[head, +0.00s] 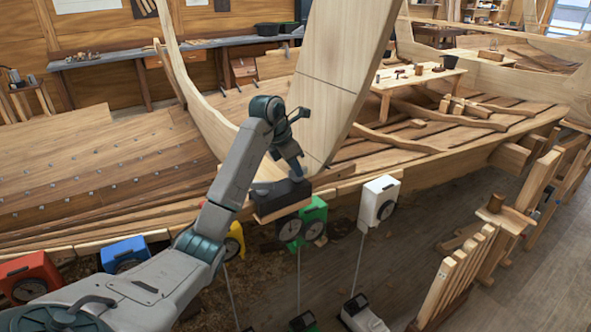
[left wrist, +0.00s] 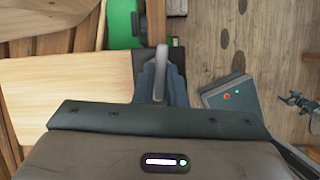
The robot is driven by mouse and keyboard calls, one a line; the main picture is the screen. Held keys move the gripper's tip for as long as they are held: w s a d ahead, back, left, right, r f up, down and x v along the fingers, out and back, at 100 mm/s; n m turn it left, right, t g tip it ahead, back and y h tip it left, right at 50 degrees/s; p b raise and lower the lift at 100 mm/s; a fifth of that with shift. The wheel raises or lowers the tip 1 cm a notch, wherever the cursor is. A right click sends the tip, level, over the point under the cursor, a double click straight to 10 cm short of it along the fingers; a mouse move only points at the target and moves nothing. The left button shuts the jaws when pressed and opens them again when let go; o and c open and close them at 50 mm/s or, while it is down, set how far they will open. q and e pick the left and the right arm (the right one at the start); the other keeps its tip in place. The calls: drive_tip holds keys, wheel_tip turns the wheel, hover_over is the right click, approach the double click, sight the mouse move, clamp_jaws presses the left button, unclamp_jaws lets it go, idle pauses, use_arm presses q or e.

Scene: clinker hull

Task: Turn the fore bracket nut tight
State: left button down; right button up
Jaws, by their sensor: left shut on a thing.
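My left gripper (head: 297,176) reaches down to a black block-like bracket (head: 281,196) on a pale wooden pad at the hull's edge. In the left wrist view, its fingers (left wrist: 161,78) are shut on a narrow grey bar-shaped piece (left wrist: 163,60), which I take for the bracket nut. The black bracket shows below and behind it there (left wrist: 146,66). The fingers and the gripper body hide most of the nut, so I cannot tell how tight it is.
Red (head: 30,277), blue (head: 125,254), green (head: 314,219) and white (head: 379,201) boxes with dials line the hull edge. Thin rods hang below some. A tall plank (head: 340,75) rises just behind the bracket. The wooden floor at right (head: 440,215) is partly clear.

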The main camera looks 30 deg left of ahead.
use_arm(q)
drive_tip(key=m+h, duration=0.1)
drive_tip(key=m, duration=0.2)
drive_tip(key=shift+w+a+g, duration=0.1)
drive_tip(key=shift+g, duration=0.2)
drive_tip(key=shift+r+m, duration=0.1)
drive_tip(key=shift+m, duration=0.8)
drive_tip(key=shift+h, duration=0.3)
drive_tip(key=c, duration=1.5)
unclamp_jaws()
drive_tip(key=shift+g, duration=0.3)
